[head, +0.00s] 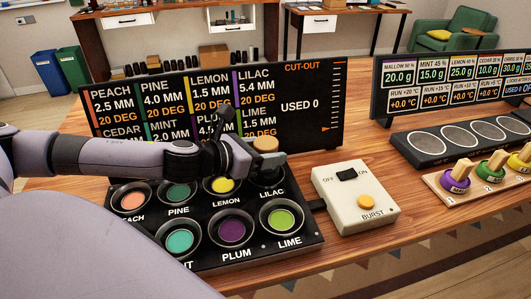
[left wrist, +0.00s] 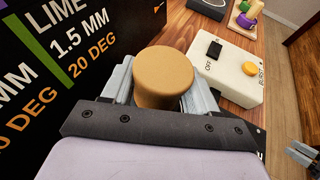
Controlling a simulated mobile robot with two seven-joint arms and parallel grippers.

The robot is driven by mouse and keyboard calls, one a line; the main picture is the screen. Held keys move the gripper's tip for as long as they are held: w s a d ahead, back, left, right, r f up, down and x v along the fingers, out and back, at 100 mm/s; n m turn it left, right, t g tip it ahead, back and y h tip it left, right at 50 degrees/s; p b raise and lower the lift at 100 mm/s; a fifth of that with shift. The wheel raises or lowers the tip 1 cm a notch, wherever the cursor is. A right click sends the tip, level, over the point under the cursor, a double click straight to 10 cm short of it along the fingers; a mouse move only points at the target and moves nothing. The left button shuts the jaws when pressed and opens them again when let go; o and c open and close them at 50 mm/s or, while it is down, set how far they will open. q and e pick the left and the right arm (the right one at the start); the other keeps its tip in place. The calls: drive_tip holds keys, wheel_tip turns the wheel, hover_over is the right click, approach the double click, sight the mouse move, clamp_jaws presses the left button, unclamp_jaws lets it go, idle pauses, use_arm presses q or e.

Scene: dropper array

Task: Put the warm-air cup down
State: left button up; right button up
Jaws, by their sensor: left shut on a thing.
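My left gripper (head: 254,155) is shut on a tan-orange round cup, the warm-air cup (head: 265,144), at the lilac place of the black dropper array (head: 215,264). In the left wrist view the cup (left wrist: 163,80) sits between the two grey fingers, its closed flat side up. The lilac well (head: 268,180) shows only in part under the gripper. I cannot tell whether the cup touches the array. Of my right gripper, only a grey part (left wrist: 303,155) shows at the right edge of the left wrist view; its jaws are unclear.
A black readout board (head: 300,105) stands close behind the array. A cream switch box (head: 345,212) with an orange burst button (head: 365,201) is to the right. Farther right are a black pad panel (head: 425,150) and coloured stoppers on a wooden board (head: 440,190).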

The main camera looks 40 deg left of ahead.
use_arm(q)
drive_tip(key=shift+f, duration=0.1)
drive_tip(key=o, duration=1.2)
drive_tip(key=shift+o, duration=0.2)
